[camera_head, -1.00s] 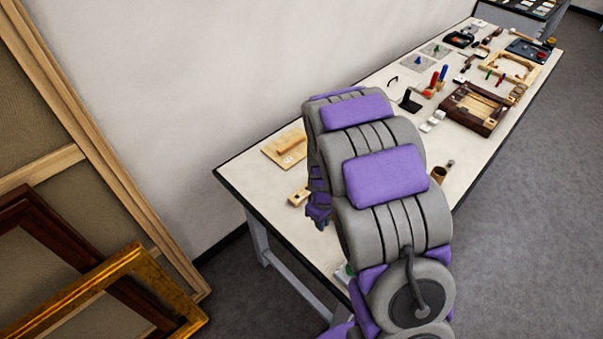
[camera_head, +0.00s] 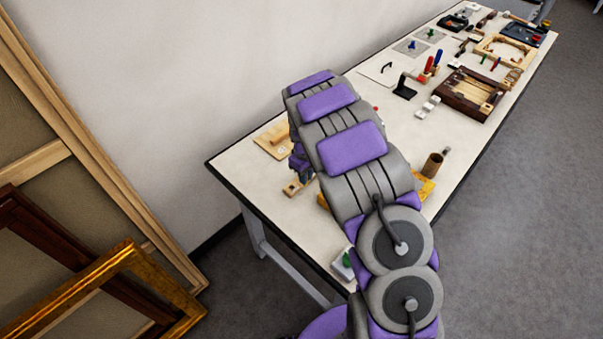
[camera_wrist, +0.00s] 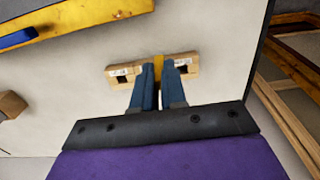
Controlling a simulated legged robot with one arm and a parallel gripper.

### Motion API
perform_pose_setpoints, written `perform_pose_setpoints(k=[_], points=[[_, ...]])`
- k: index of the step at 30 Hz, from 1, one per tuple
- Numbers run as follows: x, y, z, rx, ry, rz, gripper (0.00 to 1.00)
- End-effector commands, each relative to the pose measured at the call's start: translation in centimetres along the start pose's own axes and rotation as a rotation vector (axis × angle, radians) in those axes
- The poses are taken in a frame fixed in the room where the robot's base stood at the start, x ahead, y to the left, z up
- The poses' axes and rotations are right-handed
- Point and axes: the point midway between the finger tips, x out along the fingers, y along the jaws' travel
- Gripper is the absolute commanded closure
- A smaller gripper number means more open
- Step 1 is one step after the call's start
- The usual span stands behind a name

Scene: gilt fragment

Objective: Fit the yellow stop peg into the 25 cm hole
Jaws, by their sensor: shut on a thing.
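My gripper (camera_wrist: 160,69) has its two blue fingers shut on the yellow stop peg (camera_wrist: 159,64), a narrow yellow strip between them in the wrist view. Just beyond the fingertips is a light wooden block (camera_wrist: 110,71) with a dark square opening and a small white label on each side. The peg appears over the middle of the block, between the openings. I cannot tell whether it touches the block, and I cannot read the labels.
The table (camera_head: 240,165) also bears a wooden board (camera_head: 268,143) near the wall. A yellow-edged piece (camera_wrist: 90,17) with a blue part lies nearby. A brown cup (camera_head: 432,165), a dark wooden tray (camera_head: 455,100) and several tools stand farther right. Frames lean at the left.

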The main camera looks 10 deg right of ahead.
Motion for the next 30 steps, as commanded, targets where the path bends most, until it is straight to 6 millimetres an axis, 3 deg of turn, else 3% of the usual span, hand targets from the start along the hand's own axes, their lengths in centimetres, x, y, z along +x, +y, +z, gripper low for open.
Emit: perform_pose_setpoints(k=[9,16,23,30], points=[[0.4,1.6,-3.0,-0.001,0.001,0.000,1.00],[0.4,2.0,-3.5,0.001,-0.001,-0.002,1.00],[3.6,2.0,-3.6,0.000,0.000,0.000,1.00],[3.8,2.0,-3.6,0.000,0.001,0.001,1.00]])
